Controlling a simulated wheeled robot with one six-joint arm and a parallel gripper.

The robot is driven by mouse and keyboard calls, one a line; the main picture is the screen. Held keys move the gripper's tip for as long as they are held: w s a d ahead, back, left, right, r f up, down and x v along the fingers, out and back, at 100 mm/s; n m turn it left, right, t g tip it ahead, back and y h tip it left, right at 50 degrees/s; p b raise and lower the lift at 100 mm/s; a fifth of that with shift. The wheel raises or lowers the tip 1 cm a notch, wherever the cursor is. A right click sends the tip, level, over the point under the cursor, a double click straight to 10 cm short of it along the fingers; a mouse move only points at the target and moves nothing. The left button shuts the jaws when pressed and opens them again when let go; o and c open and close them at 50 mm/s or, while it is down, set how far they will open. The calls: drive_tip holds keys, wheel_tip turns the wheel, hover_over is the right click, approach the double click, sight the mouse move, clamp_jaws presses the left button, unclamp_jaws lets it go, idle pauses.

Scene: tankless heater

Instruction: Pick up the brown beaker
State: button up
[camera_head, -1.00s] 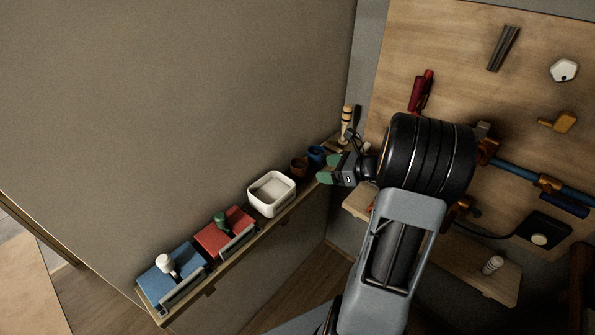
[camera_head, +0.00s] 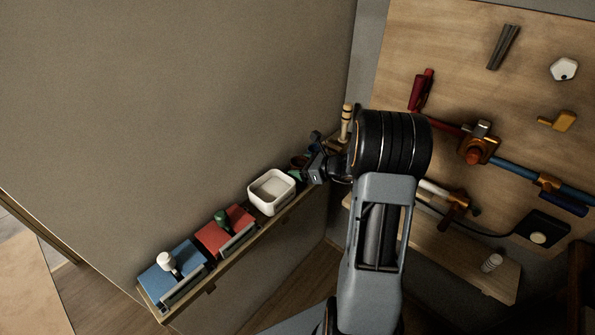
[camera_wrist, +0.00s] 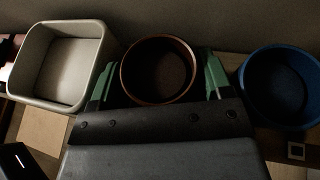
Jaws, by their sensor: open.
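The brown beaker (camera_wrist: 159,70) is upright on the narrow wall shelf, seen from above in the wrist view. My gripper (camera_wrist: 160,82) is open, with one green finger on each side of the beaker. Whether the fingers touch it I cannot tell. In the head view only a bit of the brown beaker's rim (camera_head: 297,161) shows behind my gripper (camera_head: 300,172). A blue beaker (camera_wrist: 281,86) stands just right of the right finger in the wrist view.
A white square bin (camera_wrist: 60,64) stands close left of the gripper; it also shows in the head view (camera_head: 270,209). Red (camera_head: 226,232) and blue (camera_head: 172,272) boxes sit farther along the shelf. A wooden pegboard (camera_head: 470,60) with pipes and valves is at right.

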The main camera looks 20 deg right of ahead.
sight(294, 160)
drive_tip(key=c, duration=0.9)
drive_tip(key=shift+r, duration=0.45)
wheel_tip(294, 160, up, 2)
drive_tip(key=shift+r, duration=0.15)
drive_tip(key=s+a+r, duration=0.1)
drive_tip(key=s+r, duration=0.2)
drive_tip(key=s, duration=0.1)
drive_tip(key=s+a+r, duration=0.1)
drive_tip(key=s+r, duration=0.2)
drive_tip(key=s, duration=0.2)
drive_tip(key=s+a+r, duration=0.1)
drive_tip(key=s+r, duration=0.2)
drive_tip(key=s, duration=0.1)
drive_tip(key=shift+s+r+p, duration=0.3)
drive_tip(key=shift+s+r, duration=0.05)
drive_tip(key=shift+r, duration=0.05)
